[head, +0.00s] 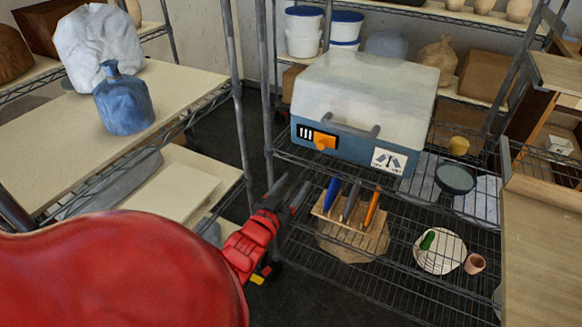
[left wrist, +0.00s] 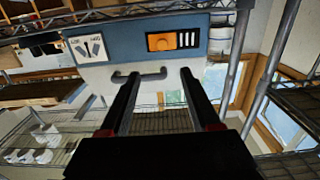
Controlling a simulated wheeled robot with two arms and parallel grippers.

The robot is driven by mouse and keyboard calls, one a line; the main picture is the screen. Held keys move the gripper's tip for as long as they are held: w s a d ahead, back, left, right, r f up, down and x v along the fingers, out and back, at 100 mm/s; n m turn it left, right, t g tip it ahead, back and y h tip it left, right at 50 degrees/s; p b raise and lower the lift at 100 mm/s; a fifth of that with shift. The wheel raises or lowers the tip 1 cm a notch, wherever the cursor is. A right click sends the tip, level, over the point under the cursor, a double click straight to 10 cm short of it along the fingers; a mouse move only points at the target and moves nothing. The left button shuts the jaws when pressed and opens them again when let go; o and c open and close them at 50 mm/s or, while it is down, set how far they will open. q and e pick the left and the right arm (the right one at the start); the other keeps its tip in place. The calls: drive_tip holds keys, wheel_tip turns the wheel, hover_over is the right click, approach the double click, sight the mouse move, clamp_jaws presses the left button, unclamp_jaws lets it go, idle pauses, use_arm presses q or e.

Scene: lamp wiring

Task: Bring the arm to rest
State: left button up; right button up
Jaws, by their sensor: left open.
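My left gripper (head: 291,183) is red with dark fingers, in the lower middle of the head view. Its two fingers are apart with nothing between them. It is in front of and below a blue box with a pale lid (head: 366,85) on the wire rack, apart from it in the head view. The box has a grey handle (head: 340,132), an orange switch (head: 322,142) and a label. In the left wrist view the open fingers (left wrist: 158,72) point toward the box front (left wrist: 115,40), with the handle (left wrist: 140,77) seen between and beside them. My right gripper does not show.
A rack post (head: 266,90) stands near my gripper. A blue jug (head: 124,104) stands on the left table.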

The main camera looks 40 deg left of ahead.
use_arm(q)
drive_tip(key=shift+s+d, duration=0.2)
drive_tip(key=shift+s, duration=0.4)
